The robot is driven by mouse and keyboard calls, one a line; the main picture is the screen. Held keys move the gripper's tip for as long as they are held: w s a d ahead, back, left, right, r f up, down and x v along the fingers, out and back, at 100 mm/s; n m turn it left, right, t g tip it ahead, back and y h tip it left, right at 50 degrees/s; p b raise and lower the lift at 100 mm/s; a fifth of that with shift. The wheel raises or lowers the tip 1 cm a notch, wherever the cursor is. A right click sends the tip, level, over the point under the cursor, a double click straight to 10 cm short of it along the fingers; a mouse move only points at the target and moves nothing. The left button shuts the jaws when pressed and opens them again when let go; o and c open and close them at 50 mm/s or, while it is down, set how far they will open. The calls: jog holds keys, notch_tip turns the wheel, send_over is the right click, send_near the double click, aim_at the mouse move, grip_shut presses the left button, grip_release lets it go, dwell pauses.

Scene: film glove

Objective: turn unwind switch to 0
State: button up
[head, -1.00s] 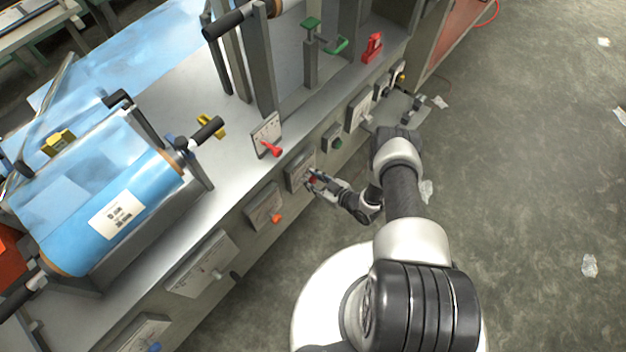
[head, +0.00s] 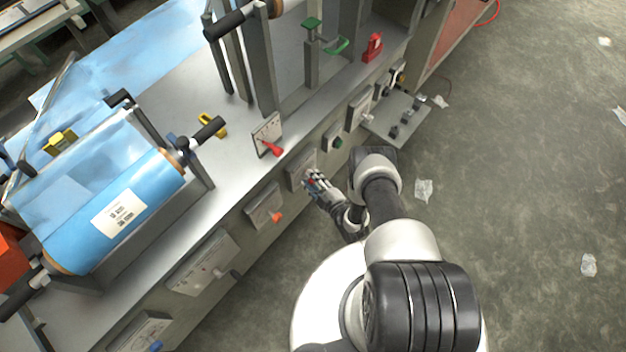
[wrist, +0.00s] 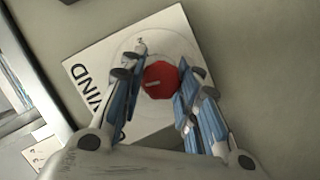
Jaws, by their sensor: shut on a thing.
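The unwind switch is a red faceted knob (wrist: 161,80) with a short pale mark, on a round dial. Its white plate (wrist: 95,62) shows the letters "WIND"; the rest of the label and any 0 mark are hidden or unreadable. My gripper (wrist: 158,88) has its blue-padded fingers on either side of the knob, shut on it. In the head view my gripper (head: 312,182) is at the switch plate (head: 297,168) on the front panel, and the fingers mostly cover the knob.
A plate with an orange knob (head: 277,217) is to the left on the same panel. A plate with a green button (head: 337,142) is to the right. Open floor lies to the right.

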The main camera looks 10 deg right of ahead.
jog(key=shift+n+t, duration=0.5)
jog(key=shift+n, duration=0.4)
jog(key=shift+b, duration=0.3)
jog(key=o, duration=1.1)
jog(key=v, duration=0.7)
jog(key=shift+s, duration=0.25)
